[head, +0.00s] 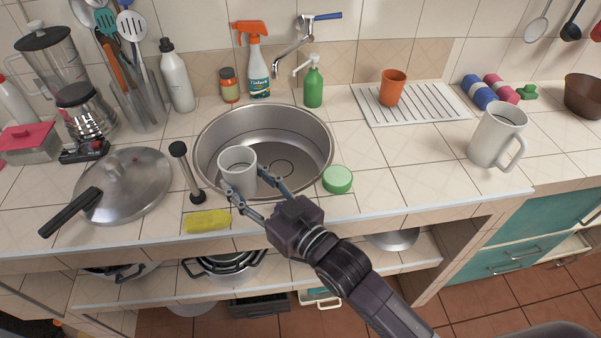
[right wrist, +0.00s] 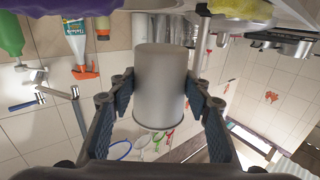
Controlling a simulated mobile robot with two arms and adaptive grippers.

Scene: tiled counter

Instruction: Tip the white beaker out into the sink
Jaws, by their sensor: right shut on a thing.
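The white beaker (head: 238,178) is upright over the front left part of the round metal sink (head: 318,128), with its open top showing. My right gripper (head: 243,188) comes from the front right and is shut on the beaker's sides. In the right wrist view, which is upside down, the beaker (right wrist: 160,85) sits between both finger pads. I cannot see into the bottom of the beaker. My left gripper is not in view.
A yellow sponge (head: 207,221), a dark-handled tool (head: 187,172) and a green round tub (head: 338,179) lie around the sink's front. The tap (head: 293,42), spray bottle (head: 257,68) and green soap bottle (head: 313,86) stand behind. A white jug (head: 492,138) stands right; the counter between is clear.

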